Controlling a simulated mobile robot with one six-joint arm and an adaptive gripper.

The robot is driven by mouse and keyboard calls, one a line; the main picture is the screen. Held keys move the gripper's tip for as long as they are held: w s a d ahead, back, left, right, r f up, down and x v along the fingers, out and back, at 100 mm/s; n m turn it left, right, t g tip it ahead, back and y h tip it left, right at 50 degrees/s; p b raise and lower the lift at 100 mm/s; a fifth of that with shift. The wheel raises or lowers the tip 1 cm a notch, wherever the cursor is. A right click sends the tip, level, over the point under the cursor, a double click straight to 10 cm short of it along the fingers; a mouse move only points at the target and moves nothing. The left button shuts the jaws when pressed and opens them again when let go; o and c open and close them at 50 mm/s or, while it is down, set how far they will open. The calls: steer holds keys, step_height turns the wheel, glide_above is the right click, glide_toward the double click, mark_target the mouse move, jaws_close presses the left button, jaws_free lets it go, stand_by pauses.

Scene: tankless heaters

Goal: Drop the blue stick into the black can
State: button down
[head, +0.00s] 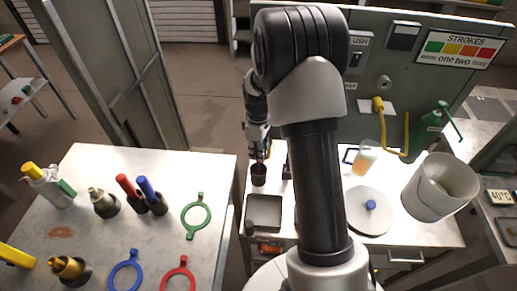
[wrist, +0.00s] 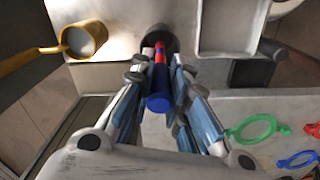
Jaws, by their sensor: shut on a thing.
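My gripper (wrist: 160,72) is shut on a blue stick (wrist: 158,102) with a red section toward its far end. The stick's blue end faces the wrist camera. In the head view my gripper (head: 259,146) points down just above the small black can (head: 258,177) on the right-hand table. A bit of red shows between the fingers and the can. In the wrist view the dark can (wrist: 156,34) lies straight beyond the stick's far end. I cannot tell whether the tip is inside the rim.
A grey tray (head: 264,212) stands close in front of the can. A white bucket (head: 418,190), a round lid (head: 352,212) and a cup (head: 365,158) are to the right. The left table (head: 90,222) holds coloured rings and sticks in holders. A gap separates the tables.

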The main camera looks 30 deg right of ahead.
steer(key=shift+f+b, duration=1.05)
steer(key=shift+f, duration=0.75)
steer(key=c, duration=1.5)
jaws_free()
steer(key=shift+o, duration=0.2)
